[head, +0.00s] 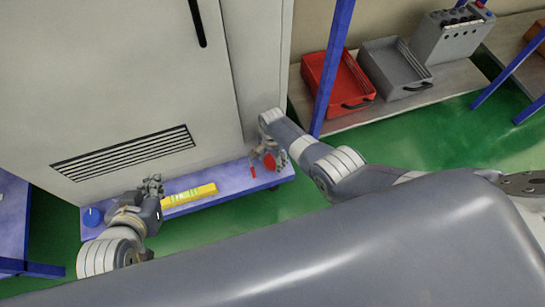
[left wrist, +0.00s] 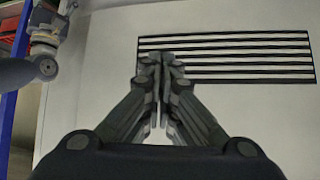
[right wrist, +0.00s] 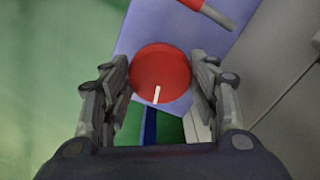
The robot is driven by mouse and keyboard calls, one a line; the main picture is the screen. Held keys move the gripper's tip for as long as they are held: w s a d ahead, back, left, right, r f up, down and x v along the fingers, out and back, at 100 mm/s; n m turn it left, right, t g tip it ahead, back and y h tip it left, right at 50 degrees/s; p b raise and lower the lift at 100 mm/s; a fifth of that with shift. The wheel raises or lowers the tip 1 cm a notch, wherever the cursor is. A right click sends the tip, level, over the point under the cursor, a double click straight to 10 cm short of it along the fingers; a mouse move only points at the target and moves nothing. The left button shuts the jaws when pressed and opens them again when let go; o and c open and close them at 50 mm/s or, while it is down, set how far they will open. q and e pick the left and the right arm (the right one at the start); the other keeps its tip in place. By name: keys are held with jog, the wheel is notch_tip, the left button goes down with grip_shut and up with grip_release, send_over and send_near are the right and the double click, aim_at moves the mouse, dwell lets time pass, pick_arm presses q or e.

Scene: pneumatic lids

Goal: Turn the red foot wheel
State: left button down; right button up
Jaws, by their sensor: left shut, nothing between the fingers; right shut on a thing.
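The red foot wheel (right wrist: 158,80) is a round red disc with a white mark near its lower edge in the right wrist view. It also shows in the head view (head: 269,162), on the blue base at the cabinet's right end. My right gripper (right wrist: 162,82) is shut on the wheel, with a finger on each side of its rim. In the head view my right gripper (head: 270,158) is low beside the cabinet. My left gripper (left wrist: 160,60) is shut and empty in front of the cabinet's vent. It also shows in the head view (head: 152,182).
A grey cabinet (head: 110,85) with a slotted vent (head: 125,153) stands on the blue base (head: 215,176). A red tray (head: 350,85) and a grey tray (head: 385,75) are at the back right.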

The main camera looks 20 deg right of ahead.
jog(key=shift+m, duration=2.7)
pick_arm(q)
jog(key=shift+s+a+f+g+y, duration=0.15)
jog(key=shift+s+a+f+g, duration=0.1)
jog(key=shift+s+f+g, duration=0.4)
jog(key=shift+s+a+f+g+y, duration=0.15)
jog(key=shift+s+a+f+g, duration=0.15)
jog(key=shift+s, duration=0.5)
pick_arm(e)
jog(key=shift+m, duration=1.3)
jog(key=shift+d+m, duration=0.1)
jog(key=shift+m, duration=0.2)
jog(key=o, duration=1.1)
jog(key=shift+c, duration=0.2)
pick_arm(q)
jog(key=shift+f, duration=0.1)
pick_arm(e)
jog(key=shift+w+r, duration=0.1)
jog(key=shift+r, duration=0.1)
